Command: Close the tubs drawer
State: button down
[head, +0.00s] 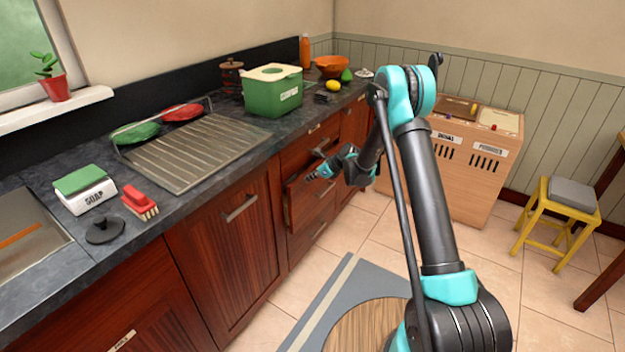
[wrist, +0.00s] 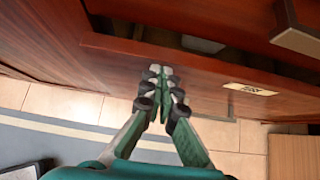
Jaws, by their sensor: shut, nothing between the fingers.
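The tubs drawer (head: 313,202) appears to be the middle one of the dark red wooden stack, and it stands partly open. In the wrist view its wooden front (wrist: 205,70) crosses the picture, with a small pale label plate (wrist: 250,88) too blurred to read. Behind the front is a gap into the drawer, where a greyish item (wrist: 203,44) partly shows. My gripper (head: 311,176) is at the drawer's front. In the wrist view my gripper (wrist: 158,78) is shut and empty, its fingertips at the drawer front; I cannot tell whether they touch.
The dark counter (head: 230,155) above bears a green box (head: 273,97) and a drying rack. A wooden bin cabinet (head: 465,165) stands at the back right, a yellow stool (head: 555,215) further right. A grey mat (head: 350,285) lies on the tiled floor, which has free room.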

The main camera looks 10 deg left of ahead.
aim_at(301, 175)
jog(key=a, duration=0.1)
jog(key=w+a, duration=0.1)
jog(key=a, duration=0.2)
jog(key=shift+w+a, duration=0.1)
jog(key=shift+w, duration=0.3)
jog(key=shift+w+a+r, duration=0.1)
jog(key=shift+w, duration=0.05)
